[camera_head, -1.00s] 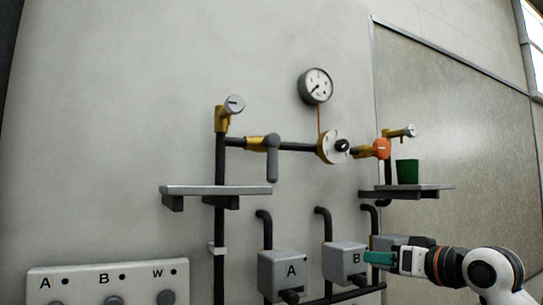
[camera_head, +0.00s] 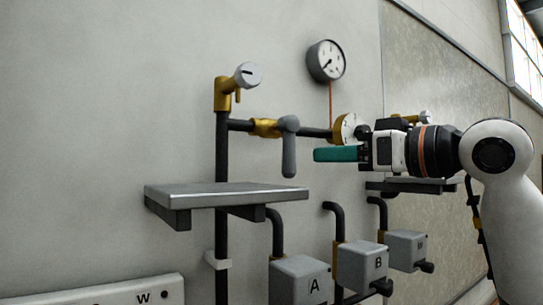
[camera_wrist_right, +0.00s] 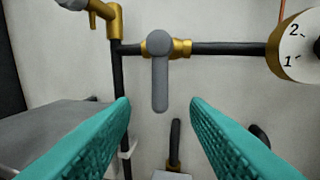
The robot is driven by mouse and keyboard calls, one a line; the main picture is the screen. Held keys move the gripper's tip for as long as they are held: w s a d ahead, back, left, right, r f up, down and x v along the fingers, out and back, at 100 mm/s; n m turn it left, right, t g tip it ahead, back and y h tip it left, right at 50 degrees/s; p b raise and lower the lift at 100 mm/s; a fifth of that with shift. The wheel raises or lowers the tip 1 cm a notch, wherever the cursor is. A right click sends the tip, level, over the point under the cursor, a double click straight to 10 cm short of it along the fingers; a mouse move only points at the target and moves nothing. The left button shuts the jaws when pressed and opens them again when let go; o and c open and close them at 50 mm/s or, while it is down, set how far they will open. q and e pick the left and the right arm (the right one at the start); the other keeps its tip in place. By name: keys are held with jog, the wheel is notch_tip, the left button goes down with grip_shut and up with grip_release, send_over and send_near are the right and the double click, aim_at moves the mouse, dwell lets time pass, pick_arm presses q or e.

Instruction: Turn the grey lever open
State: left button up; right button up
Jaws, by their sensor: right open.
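The grey lever (camera_head: 289,150) hangs straight down from a brass valve (camera_head: 264,128) on the dark horizontal pipe, in the head view. In the right wrist view the lever (camera_wrist_right: 160,82) points down too, and shows between and beyond the two teal fingers. My right gripper (camera_head: 325,154) is to the right of the lever in the head view, its teal fingers pointing left towards it. In the right wrist view the right gripper (camera_wrist_right: 160,108) is open and empty, with the lever ahead and apart from the fingers. My left gripper is not in view.
A grey shelf (camera_head: 220,195) juts out below and left of the lever. A brass tap with a round knob (camera_head: 248,75) is above left. A gauge (camera_head: 326,61) and a numbered dial (camera_wrist_right: 298,50) are to the right. Boxes A (camera_head: 298,281) and B (camera_head: 362,267) sit below.

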aim_at(294, 155)
jog(key=p+x, duration=0.2)
jog(key=x, duration=0.1)
jog(key=p+x, duration=0.1)
jog(key=p, duration=0.1)
jog(key=shift+w+a+r, duration=0.2)
jog(key=shift+a+r, duration=0.05)
jog(key=shift+r, duration=0.15)
jog(key=p+x, duration=0.1)
jog(key=x, duration=0.1)
jog(key=p+x, duration=0.1)
jog(key=x, duration=0.2)
jog(key=shift+f, duration=0.25)
jog(key=shift+w+a, duration=0.2)
jog(key=shift+w, duration=0.05)
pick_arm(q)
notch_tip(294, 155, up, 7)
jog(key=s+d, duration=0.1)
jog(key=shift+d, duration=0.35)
pick_arm(e)
jog(key=shift+f, duration=0.1)
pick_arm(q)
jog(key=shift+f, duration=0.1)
pick_arm(e)
jog(key=c, duration=0.8)
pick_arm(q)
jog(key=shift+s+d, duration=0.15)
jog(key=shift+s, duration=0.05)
pick_arm(e)
grip_shut()
